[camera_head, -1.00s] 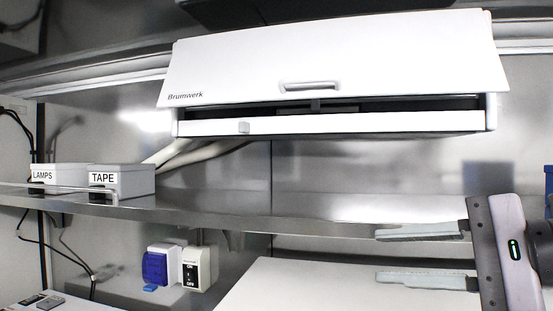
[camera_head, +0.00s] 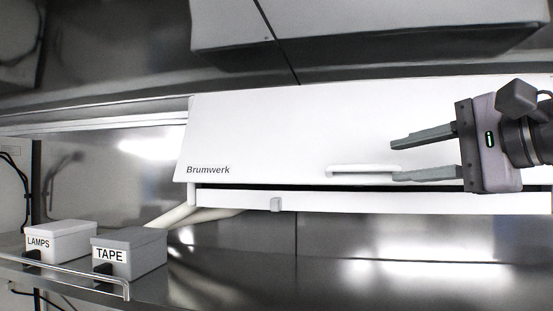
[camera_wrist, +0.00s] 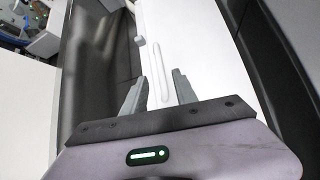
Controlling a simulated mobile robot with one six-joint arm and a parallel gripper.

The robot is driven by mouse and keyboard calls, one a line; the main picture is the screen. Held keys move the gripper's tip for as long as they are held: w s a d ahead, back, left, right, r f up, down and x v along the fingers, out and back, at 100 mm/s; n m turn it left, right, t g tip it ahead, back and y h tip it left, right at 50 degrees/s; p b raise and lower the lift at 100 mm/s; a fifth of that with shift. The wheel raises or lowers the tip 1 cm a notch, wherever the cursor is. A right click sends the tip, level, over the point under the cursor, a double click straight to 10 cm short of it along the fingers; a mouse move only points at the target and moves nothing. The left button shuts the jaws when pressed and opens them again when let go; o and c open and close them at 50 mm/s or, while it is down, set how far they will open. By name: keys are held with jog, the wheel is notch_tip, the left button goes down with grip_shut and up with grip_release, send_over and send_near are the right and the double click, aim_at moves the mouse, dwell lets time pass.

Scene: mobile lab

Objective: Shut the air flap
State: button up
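The air flap (camera_head: 270,130) is the white front panel of a wall unit marked Brumwerk. It stands tilted outward, with a dark gap (camera_head: 310,187) below its lower edge. A white bar handle (camera_head: 350,170) sits near that edge. My gripper (camera_head: 396,160) is open, its two grey fingers pointing left in front of the panel. The lower finger overlaps the handle's right end in the head view; I cannot tell if they touch. In the wrist view, the handle (camera_wrist: 160,70) lies ahead of and between the open fingers (camera_wrist: 147,94), which hold nothing.
Below is a metal shelf (camera_head: 190,285) with a rail. On it stand a LAMPS box (camera_head: 62,240) and a TAPE box (camera_head: 130,252) at the left. A white box-like cabinet (camera_head: 350,30) hangs above. The wall below the unit is clear.

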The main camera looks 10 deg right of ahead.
aim_at(363, 168)
jog(key=x, duration=0.4)
jog(key=p+x, duration=0.1)
jog(key=x, duration=0.3)
jog(key=shift+s+a+r, duration=0.1)
jog(key=shift+a+r, duration=0.05)
jog(key=shift+a, duration=0.1)
jog(key=shift+w+p, duration=0.3)
jog(key=shift+w, duration=0.15)
jog(key=shift+w+a+f, duration=0.25)
jog(key=shift+w+a, duration=0.05)
jog(key=shift+w, duration=0.25)
jog(key=shift+s+d, duration=0.1)
jog(key=shift+s, duration=0.1)
grip_shut()
